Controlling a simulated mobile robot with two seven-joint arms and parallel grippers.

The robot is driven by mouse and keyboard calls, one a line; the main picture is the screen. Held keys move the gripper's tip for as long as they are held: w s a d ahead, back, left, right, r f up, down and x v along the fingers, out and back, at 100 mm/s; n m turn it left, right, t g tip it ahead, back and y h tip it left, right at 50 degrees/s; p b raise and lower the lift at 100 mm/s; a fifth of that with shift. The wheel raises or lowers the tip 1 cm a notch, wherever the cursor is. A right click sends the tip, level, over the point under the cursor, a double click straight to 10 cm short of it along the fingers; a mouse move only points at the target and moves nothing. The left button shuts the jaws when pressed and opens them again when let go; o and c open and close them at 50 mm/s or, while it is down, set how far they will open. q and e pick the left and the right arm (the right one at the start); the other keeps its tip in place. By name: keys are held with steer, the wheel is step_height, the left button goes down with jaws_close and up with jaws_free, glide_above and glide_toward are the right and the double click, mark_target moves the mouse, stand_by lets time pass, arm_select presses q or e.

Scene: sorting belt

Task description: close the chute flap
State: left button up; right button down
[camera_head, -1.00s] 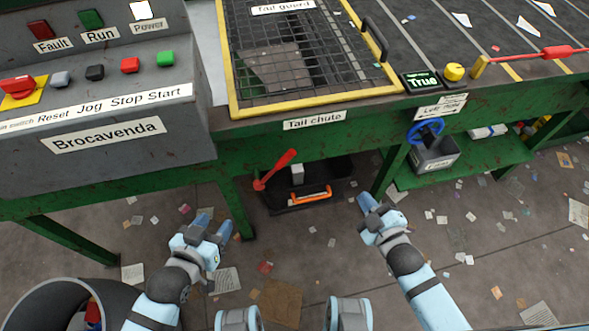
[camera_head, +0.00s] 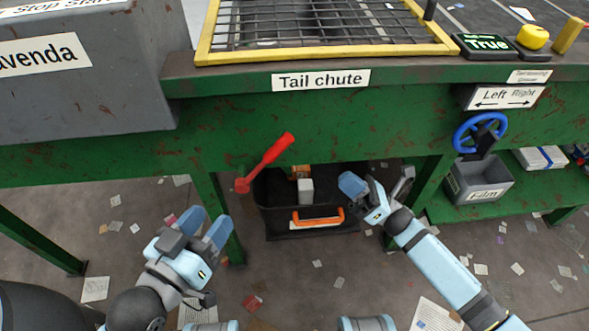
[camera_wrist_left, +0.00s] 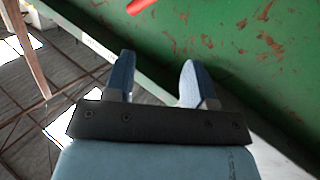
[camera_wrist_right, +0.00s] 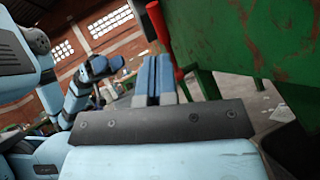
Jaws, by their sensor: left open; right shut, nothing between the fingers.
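The tail chute, marked by its "Tail chute" label (camera_head: 320,79), is in the green bench front. A red lever (camera_head: 265,163) sticks out below it, tilted up to the right. The lever also shows at the top of the left wrist view (camera_wrist_left: 140,5) and beyond the fingers in the right wrist view (camera_wrist_right: 164,38). I cannot make out the flap itself. My left gripper (camera_head: 205,228) is open and empty, below and left of the lever. My right gripper (camera_head: 352,185) is shut and empty, right of the lever and apart from it.
A black bin (camera_head: 275,215) with an orange handle (camera_head: 318,217) stands under the chute, a pale block (camera_head: 305,190) in it. Green bench legs flank it. A blue handwheel (camera_head: 480,132) and a grey "Film" box (camera_head: 480,180) are at the right. Paper scraps litter the floor.

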arm_select(q)
steer(key=shift+d+f+t+b, duration=0.3)
steer(key=shift+f+b, duration=0.15)
steer(key=shift+b, duration=0.35)
arm_select(e)
steer(key=n+g, duration=0.1)
steer(key=f+n+g+y, duration=0.1)
steer(key=n, duration=0.1)
steer(key=f+n+g, duration=0.1)
steer(key=n+g, duration=0.1)
steer(key=shift+w+y, duration=0.3)
steer(key=shift+w, duration=0.1)
arm_select(q)
steer(key=shift+s, duration=0.1)
step_height(320, 180, down, 2)
steer(key=shift+f+m+g+b, duration=0.3)
steer(key=shift+g+b, duration=0.1)
steer(key=shift+b, duration=0.85)
arm_select(e)
steer(key=x, duration=1.4)
arm_select(q)
steer(key=shift+r, duration=0.1)
arm_select(e)
steer(key=shift+r, duration=0.1)
